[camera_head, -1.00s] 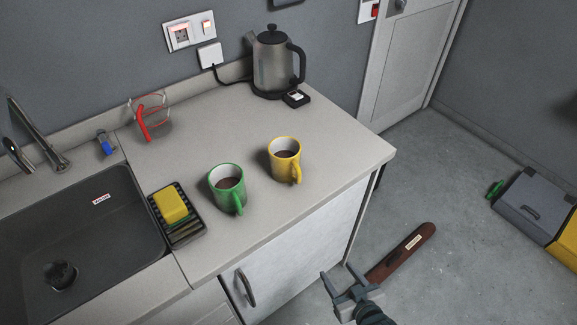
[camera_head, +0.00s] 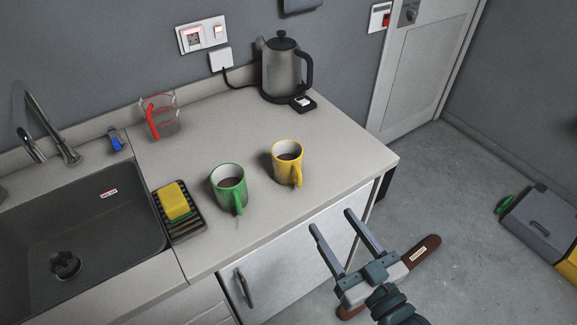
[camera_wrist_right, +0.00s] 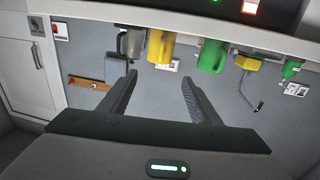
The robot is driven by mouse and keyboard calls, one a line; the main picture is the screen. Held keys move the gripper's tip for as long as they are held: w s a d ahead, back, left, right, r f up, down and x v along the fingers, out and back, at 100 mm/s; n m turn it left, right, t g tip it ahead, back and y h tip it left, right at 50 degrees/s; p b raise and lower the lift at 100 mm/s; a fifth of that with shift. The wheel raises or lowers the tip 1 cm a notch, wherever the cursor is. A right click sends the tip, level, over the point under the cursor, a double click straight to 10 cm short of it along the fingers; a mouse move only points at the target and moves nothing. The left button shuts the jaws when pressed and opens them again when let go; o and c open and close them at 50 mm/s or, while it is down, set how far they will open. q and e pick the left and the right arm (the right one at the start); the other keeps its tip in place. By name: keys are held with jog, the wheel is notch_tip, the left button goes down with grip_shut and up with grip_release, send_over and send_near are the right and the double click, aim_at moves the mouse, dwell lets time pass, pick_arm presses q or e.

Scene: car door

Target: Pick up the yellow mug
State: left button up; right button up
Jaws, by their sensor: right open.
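The yellow mug (camera_head: 287,165) stands upright on the counter near its front right edge, with dark liquid inside and its handle toward the front. In the right wrist view, which looks upside down, the yellow mug (camera_wrist_right: 160,46) shows beyond the fingertips. My right gripper (camera_head: 332,220) is open and empty, in front of the counter's front edge and apart from the mug. Its two fingers also show in the wrist view (camera_wrist_right: 160,80). My left gripper is not in view.
A green mug (camera_head: 229,188) stands just left of the yellow one. A kettle (camera_head: 284,70) is behind, and a glass jug with a red handle (camera_head: 160,118) is at the back. A sponge tray (camera_head: 190,226) sits beside the sink (camera_head: 75,225). The counter (camera_head: 225,120) behind the mugs is clear.

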aim_at(301, 175)
jog(key=shift+w, duration=0.15)
jog(key=p+x, duration=0.3)
jog(key=x, duration=0.8)
jog(key=shift+w+a+r+p, duration=0.1)
jog(key=shift+r+p, duration=0.05)
jog(key=shift+p, duration=0.2)
jog(key=shift+w+a, duration=0.2)
jog(key=shift+w, duration=0.1)
jog(key=shift+w+a, duration=0.1)
jog(key=shift+w, duration=0.1)
jog(key=p+x, duration=0.2)
jog(key=x, duration=0.1)
jog(key=shift+w+a+r, duration=0.1)
jog(key=shift+w+a, duration=0.1)
jog(key=shift+w, duration=0.1)
jog(key=shift+w+a+p, duration=0.25)
jog(key=shift+w+p, duration=0.05)
jog(key=shift+w, duration=0.15)
